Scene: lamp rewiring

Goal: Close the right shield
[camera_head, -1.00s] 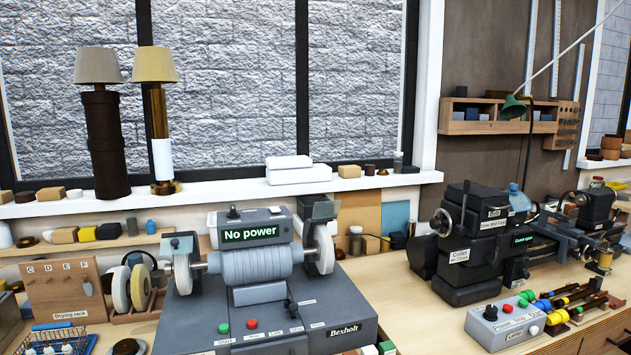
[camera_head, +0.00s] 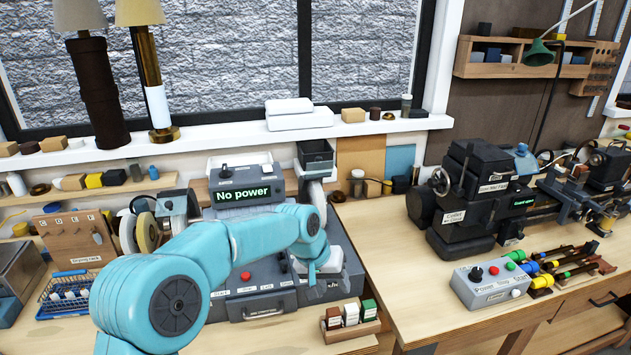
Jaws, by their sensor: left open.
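The bench grinder (camera_head: 262,290) is a grey machine whose display (camera_head: 243,194) reads "No power". Its right shield (camera_head: 316,154), a dark-framed flap, stands raised above the right wheel (camera_head: 314,192). My right gripper is not in view.
A lathe (camera_head: 475,197) and a grey control box (camera_head: 490,283) stand on the right bench. A blue wire basket (camera_head: 68,297) is at left. Bare bench lies right of the grinder.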

